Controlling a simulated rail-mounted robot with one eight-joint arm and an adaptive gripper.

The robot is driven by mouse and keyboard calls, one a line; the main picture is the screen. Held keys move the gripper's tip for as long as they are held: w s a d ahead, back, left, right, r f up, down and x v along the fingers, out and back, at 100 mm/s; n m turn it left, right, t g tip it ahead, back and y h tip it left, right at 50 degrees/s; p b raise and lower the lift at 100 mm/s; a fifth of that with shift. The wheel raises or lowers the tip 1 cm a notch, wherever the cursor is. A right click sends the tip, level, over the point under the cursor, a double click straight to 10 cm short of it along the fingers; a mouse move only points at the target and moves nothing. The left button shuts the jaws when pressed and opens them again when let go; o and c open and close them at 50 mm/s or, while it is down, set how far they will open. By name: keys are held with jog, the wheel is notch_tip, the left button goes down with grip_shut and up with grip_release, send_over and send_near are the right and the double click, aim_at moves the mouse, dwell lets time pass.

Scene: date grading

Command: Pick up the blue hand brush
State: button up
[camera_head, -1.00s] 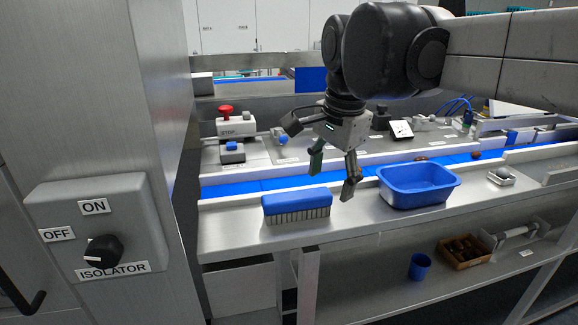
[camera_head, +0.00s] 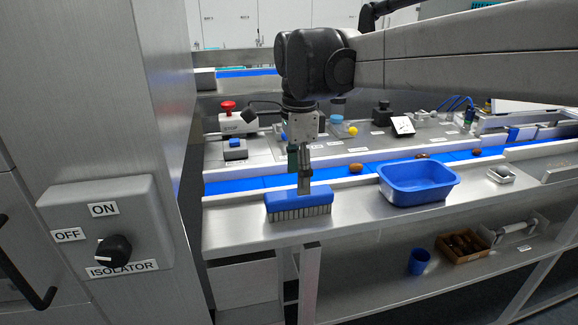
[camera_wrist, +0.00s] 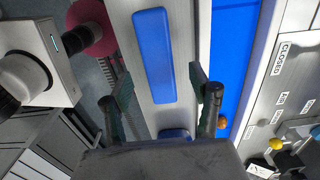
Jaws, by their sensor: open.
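My gripper (camera_head: 304,180) points down over the right part of the brush in the head view. Its two fingers stand apart in the wrist view (camera_wrist: 164,96), with nothing held between them. I cannot tell whether the fingertips touch the brush.
A blue tub (camera_head: 418,194) stands on the ledge to the right of the brush. The blue conveyor belt (camera_head: 240,186) runs behind, with a few brown dates (camera_head: 356,168) on it. A blue cup (camera_head: 419,262) and a box of dates (camera_head: 462,246) stand on the lower shelf.

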aim_at(299, 198)
jog(key=shift+s+d+f+p, duration=0.1)
jog(key=shift+f+p, duration=0.3)
jog(key=shift+f, duration=2.65)
jog(key=c, duration=1.4)
